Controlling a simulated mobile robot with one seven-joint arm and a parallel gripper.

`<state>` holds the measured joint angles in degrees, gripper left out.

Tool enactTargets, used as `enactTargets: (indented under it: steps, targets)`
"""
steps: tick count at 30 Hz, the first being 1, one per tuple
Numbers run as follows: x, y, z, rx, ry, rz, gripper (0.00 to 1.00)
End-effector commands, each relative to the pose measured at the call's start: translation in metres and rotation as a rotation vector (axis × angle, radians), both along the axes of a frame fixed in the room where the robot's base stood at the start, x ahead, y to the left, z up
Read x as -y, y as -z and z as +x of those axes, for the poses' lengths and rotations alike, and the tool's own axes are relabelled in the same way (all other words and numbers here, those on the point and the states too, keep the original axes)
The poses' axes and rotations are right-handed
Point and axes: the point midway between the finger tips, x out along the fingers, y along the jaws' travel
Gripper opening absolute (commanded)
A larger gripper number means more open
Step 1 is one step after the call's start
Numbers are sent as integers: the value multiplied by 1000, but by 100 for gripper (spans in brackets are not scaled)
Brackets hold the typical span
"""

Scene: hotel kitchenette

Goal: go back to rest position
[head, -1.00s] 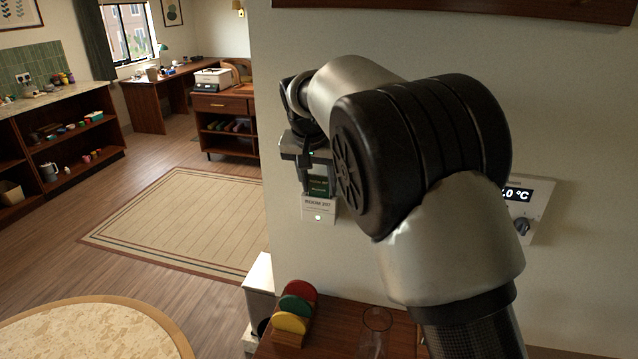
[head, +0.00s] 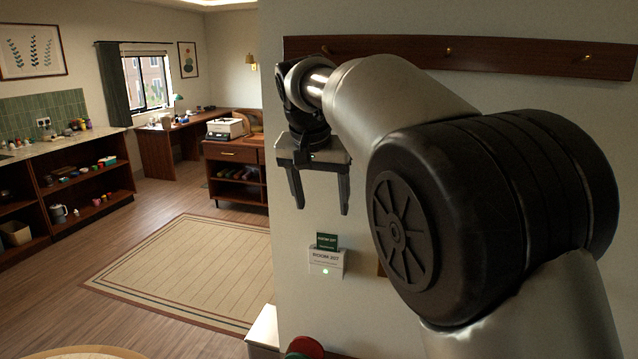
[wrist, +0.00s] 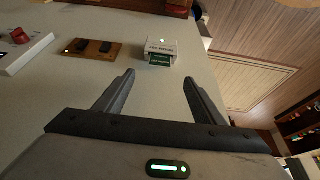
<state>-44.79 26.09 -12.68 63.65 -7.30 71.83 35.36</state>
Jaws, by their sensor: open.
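My gripper (head: 319,203) is open and empty in the head view, its two fingers pointing down in front of the wall. It sits above a white wall card holder (head: 327,264) marked with a room number. A dark green card (head: 327,242) stands in the holder's top, and a light glows on the holder's front. In the wrist view, my gripper (wrist: 161,82) shows its fingers spread wide, with the holder (wrist: 161,46) and green card (wrist: 161,60) beyond the tips, apart from them.
A wooden rail with pegs (head: 460,54) runs along the wall above my arm. The wrist view shows a wooden switch plate (wrist: 93,48) and a white panel with a red knob (wrist: 22,50). A rug (head: 190,268) lies on open floor at left.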

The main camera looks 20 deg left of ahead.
Motion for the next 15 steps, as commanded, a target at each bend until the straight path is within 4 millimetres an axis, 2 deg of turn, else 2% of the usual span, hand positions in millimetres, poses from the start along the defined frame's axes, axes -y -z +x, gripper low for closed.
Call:
enactTargets:
  steps: [1, 4, 10, 13, 15]
  targets:
    - [-1, -11, -4, 4, -1, 3, 63]
    - [-1, -26, -10, 4, -1, 3, 63]
    - [2, -43, -17, 5, 0, 4, 63]
    - [23, -49, -19, 1, 6, 11, 63]
    - [51, -53, -23, -4, 10, 22, 63]
